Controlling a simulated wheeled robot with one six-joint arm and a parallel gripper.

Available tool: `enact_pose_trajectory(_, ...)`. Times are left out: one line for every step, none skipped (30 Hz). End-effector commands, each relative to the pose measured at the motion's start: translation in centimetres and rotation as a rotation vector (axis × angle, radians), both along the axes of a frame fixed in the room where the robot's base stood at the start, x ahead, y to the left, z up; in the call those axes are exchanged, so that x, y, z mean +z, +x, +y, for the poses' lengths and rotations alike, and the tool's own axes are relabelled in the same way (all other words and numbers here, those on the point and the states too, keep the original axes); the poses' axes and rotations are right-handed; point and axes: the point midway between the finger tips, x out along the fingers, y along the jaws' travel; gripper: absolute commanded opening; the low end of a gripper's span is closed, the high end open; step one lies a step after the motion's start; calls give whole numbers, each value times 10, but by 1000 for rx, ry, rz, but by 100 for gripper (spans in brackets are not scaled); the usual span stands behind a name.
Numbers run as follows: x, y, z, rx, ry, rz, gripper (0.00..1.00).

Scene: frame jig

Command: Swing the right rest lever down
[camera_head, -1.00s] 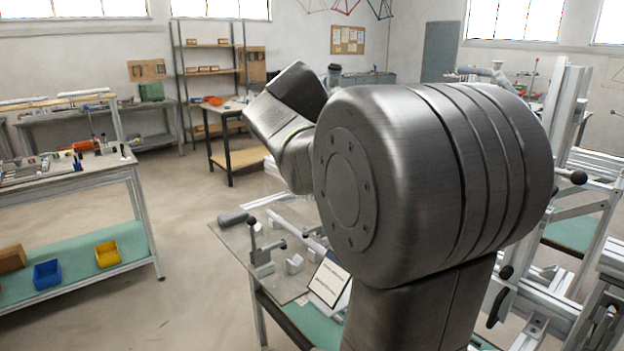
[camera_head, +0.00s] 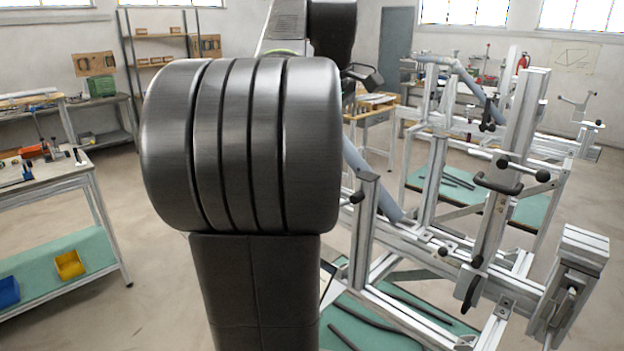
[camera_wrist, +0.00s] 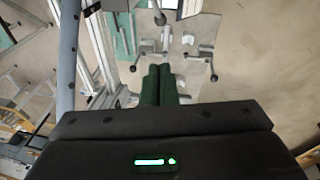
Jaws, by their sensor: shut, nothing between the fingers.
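The frame jig (camera_head: 415,235) of pale metal rails and uprights fills the right half of the head view. It carries several black handles, including a curved one (camera_head: 498,185) on the tall upright and a lower one (camera_head: 472,291). I cannot tell which of these is the right rest lever. My gripper (camera_wrist: 160,82) shows in the wrist view with its two green fingers together and nothing between them. In the head view my arm hides much of the middle, and the dark gripper shows only partly beyond it, left of the jig and apart from these handles.
A blue-grey tube (camera_wrist: 68,55) runs along the left of the wrist view, near my gripper.

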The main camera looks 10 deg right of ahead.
Motion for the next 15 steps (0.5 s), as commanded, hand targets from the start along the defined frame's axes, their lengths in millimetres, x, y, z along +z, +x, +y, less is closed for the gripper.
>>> enact_pose_trajectory(-2,0,-1,-2,2,0,0)
enact_pose_trajectory(-5,1,-1,-2,2,1,0)
enact_pose_trajectory(-9,1,-1,-2,2,2,0)
enact_pose_trajectory(-13,2,-1,-1,3,3,0)
enact_pose_trajectory(-17,3,-1,-1,2,2,0)
enact_pose_trajectory(-24,4,-1,-1,2,4,0)
enact_pose_trajectory(-30,5,-1,-1,2,4,0)
enact_pose_trajectory(-35,7,-1,-1,2,4,0)
enact_pose_trajectory(-44,9,-1,-1,2,4,0)
enact_pose_trajectory(-51,10,-1,-1,2,5,0)
enact_pose_trajectory(-57,11,-1,-1,2,5,0)
enact_pose_trajectory(-66,13,-1,-1,2,5,0)
enact_pose_trajectory(-72,15,-1,-1,2,5,0)
enact_pose_trajectory(-79,16,-1,-1,2,5,0)
enact_pose_trajectory(-87,18,-1,-1,2,5,0)
